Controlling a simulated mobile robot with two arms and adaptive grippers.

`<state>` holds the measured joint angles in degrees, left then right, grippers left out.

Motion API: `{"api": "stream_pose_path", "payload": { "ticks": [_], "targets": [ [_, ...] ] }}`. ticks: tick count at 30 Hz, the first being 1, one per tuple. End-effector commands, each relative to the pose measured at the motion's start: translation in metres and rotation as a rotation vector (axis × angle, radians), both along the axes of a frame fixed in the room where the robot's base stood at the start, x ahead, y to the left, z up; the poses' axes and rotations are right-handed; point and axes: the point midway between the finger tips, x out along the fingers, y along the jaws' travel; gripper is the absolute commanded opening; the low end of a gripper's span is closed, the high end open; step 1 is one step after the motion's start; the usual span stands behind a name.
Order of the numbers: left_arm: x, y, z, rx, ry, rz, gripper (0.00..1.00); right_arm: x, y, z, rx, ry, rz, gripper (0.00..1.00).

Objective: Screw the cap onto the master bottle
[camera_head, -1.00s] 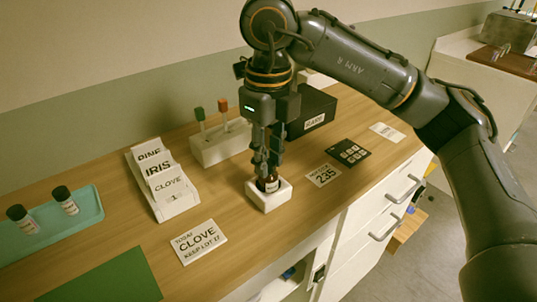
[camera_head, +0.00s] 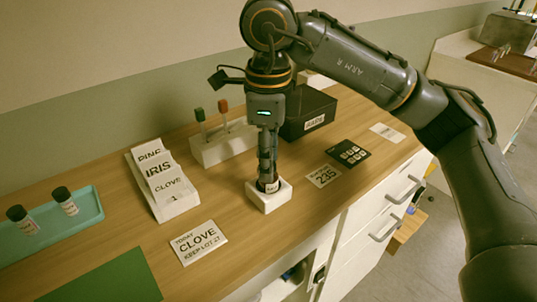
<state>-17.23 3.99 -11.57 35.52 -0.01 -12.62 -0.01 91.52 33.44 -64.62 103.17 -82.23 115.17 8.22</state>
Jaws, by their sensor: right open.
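The master bottle (camera_head: 270,184), brown with a white label, stands upright in a white square holder (camera_head: 269,202) on the wooden counter. My right gripper (camera_head: 267,175) points straight down over the bottle's top. Its fingers, seen edge-on, hide the neck, so I cannot tell from here how the cap sits. By its jaws the right gripper is open around or just above the bottle's top. My left gripper is not in view.
A teal tray (camera_head: 88,222) with two dark-capped bottles is at the left. A card rack (camera_head: 177,206), a CLOVE card (camera_head: 198,242), a white stand with droppers (camera_head: 215,151) and a black box (camera_head: 297,127) surround the holder. Bare wood lies before it.

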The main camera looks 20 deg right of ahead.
Motion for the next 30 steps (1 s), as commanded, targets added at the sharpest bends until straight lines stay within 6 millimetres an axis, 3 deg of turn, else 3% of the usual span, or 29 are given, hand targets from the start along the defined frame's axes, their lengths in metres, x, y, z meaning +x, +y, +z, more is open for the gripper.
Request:
{"api": "stream_pose_path", "payload": {
  "ticks": [18, 23, 30],
  "targets": [
    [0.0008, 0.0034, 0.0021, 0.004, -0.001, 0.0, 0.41, 0.0, -0.0001, 0.0, 0.0, 0.0, 0.898, 0.43],
    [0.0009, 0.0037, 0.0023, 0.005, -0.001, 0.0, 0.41, 0.0, -0.0001, -0.0001, 0.0, 0.0, 1.024, 0.43],
    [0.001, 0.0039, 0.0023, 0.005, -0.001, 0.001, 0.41, 0.0, -0.0001, -0.0002, 0.0, 0.0, 1.038, 0.41]
  ]
}}
